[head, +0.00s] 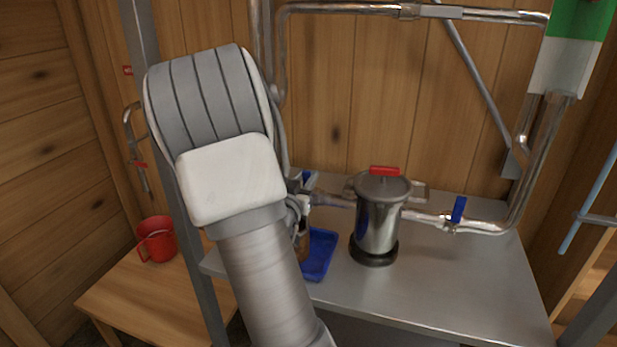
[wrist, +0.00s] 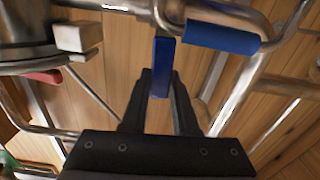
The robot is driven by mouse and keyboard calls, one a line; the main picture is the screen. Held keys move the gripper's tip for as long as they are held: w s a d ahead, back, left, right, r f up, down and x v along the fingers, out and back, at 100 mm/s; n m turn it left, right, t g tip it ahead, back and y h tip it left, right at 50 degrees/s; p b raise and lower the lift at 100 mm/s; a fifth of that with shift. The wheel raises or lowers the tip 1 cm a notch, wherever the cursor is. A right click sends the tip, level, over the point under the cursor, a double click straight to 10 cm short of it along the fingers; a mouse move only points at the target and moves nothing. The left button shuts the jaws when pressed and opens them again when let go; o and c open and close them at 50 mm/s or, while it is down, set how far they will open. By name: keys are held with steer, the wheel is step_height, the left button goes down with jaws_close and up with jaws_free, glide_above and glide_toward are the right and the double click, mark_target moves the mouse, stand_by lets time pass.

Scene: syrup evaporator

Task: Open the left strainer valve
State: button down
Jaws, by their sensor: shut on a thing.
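In the head view the steel strainer pot (head: 378,225) with a red lid handle stands on the metal table. The left strainer valve (head: 307,180) shows as a small blue part left of the pot, partly hidden by my arm. In the wrist view its upright blue lever (wrist: 162,65) stands between the fingers of my gripper (wrist: 160,85), which is shut on it. The lever hangs across the line of the metal pipe.
A second blue grip (wrist: 222,38) lies on a bent metal pipe beside the held lever. A blue tray (head: 320,255) sits left of the pot. A red mug (head: 157,239) stands on a wooden table at left. Pipes run along the wooden wall; the table's front right is clear.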

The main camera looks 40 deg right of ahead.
steer(key=w+a+f+n+p, duration=0.2)
steer(key=w+f+n+p, duration=0.1)
steer(key=n, duration=0.7)
steer(key=shift+w+a+f+p, duration=0.2)
steer(key=shift+w+a+p, duration=0.25)
steer(key=shift+w, duration=0.65)
steer(key=shift+d, duration=0.1)
steer(key=c, duration=0.7)
jaws_free()
